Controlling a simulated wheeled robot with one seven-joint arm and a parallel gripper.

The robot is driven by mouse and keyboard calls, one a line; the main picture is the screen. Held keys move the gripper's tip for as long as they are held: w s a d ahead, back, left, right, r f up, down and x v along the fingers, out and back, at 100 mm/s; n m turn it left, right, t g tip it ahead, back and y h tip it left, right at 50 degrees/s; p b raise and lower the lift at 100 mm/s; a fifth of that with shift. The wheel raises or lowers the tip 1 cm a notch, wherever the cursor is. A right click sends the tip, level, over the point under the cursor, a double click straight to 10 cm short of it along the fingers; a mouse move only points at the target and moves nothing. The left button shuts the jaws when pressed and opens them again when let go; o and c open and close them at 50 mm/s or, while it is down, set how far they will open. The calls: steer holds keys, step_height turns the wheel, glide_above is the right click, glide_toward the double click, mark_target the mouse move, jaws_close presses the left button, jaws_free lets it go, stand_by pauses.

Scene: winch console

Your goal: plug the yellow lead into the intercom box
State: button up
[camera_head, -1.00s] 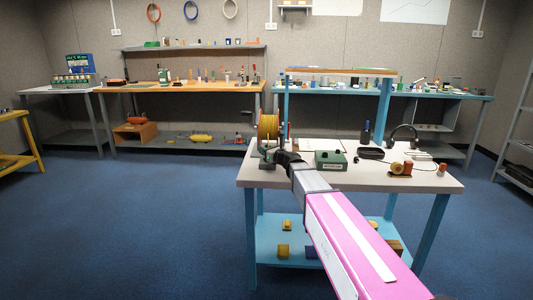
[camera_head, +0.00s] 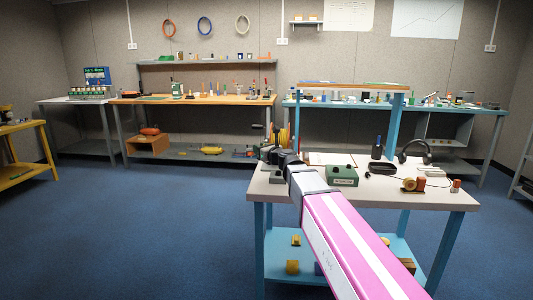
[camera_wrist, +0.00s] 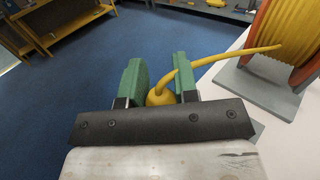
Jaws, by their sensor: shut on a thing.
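In the wrist view the green fingers of my gripper (camera_wrist: 156,84) are shut on a rounded yellow end of the yellow lead (camera_wrist: 159,97). The lead rises from between the fingers and runs right towards the cable drum (camera_wrist: 285,45). In the head view my gripper (camera_head: 274,156) is at the bench's left end, in front of the drum (camera_head: 284,136), and the held end cannot be made out. The intercom box (camera_head: 342,176), a green box with a pale front label, sits on the bench to the right of my gripper. Its socket cannot be made out.
The grey-topped bench (camera_head: 420,198) also holds a dark radio (camera_head: 377,147), a headset (camera_head: 414,149), a black tray (camera_head: 381,168) and an orange-and-brown item (camera_head: 412,184). A clipboard (camera_head: 330,159) lies behind the box. Open blue floor lies left of the bench.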

steer(key=w+d, duration=0.3)
steer(key=d, duration=0.8)
steer(key=w+d, duration=0.4)
steer(key=d, duration=0.7)
steer(key=w+d, duration=0.3)
steer(key=d, duration=0.8)
steer(key=shift+w+d, duration=0.15)
steer(key=shift+d, duration=0.1)
steer(key=shift+f, duration=2.85)
steer(key=shift+f, duration=1.3)
steer(key=o, duration=1)
